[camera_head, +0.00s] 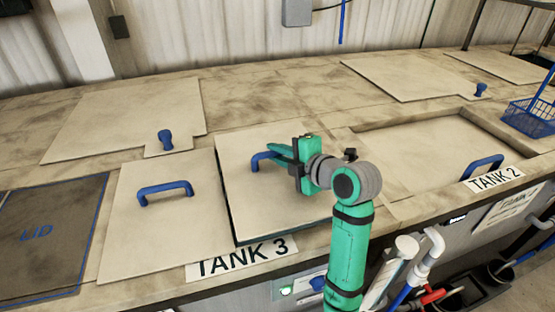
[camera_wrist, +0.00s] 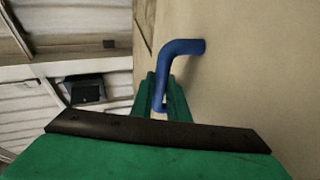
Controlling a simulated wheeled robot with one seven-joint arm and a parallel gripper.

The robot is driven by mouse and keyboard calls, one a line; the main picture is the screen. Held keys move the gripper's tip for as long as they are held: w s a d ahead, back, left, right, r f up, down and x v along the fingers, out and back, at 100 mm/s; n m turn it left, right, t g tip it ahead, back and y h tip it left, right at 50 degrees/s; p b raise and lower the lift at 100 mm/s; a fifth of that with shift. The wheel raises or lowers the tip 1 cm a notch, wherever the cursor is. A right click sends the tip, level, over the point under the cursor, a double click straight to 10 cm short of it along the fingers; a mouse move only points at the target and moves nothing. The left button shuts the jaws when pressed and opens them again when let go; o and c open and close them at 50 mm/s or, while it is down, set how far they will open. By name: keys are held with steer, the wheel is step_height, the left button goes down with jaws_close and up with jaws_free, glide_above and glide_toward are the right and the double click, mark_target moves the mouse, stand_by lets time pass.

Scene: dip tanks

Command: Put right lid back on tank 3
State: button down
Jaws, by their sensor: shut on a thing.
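The right lid (camera_head: 262,208) is a beige square panel behind the TANK 3 label (camera_head: 240,257). A dark edge shows along its left and front sides, and it looks slightly raised or tilted; I cannot tell how much it rests on the tank. My gripper (camera_head: 278,154) is shut on the lid's blue handle (camera_head: 260,160). In the wrist view the green fingers (camera_wrist: 165,95) close around the blue handle (camera_wrist: 182,48), with the lid's face (camera_wrist: 245,80) beside it. The left lid (camera_head: 125,225) lies flat to the left, with its own blue handle (camera_head: 165,190).
An empty dark pad marked LID (camera_head: 45,240) is at far left. Flat covers with blue knobs (camera_head: 165,140) lie behind. Tank 2's recess (camera_head: 430,150) is right, with a blue handle (camera_head: 484,163) near its label. A blue basket (camera_head: 530,118) stands at far right.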

steer(key=shift+w+d+f, duration=0.25)
steer(key=shift+w+f, duration=0.1)
steer(key=shift+f, duration=0.15)
steer(key=f, duration=0.3)
steer(key=shift+w, duration=0.25)
steer(key=shift+s+a, duration=0.1)
steer(key=shift+a, duration=0.05)
steer(key=shift+d+f, duration=0.1)
steer(key=shift+d, duration=0.1)
steer(key=c, duration=1.7)
jaws_free()
steer(key=shift+s, duration=0.1)
steer(key=shift+a, duration=0.1)
steer(key=v, duration=1.2)
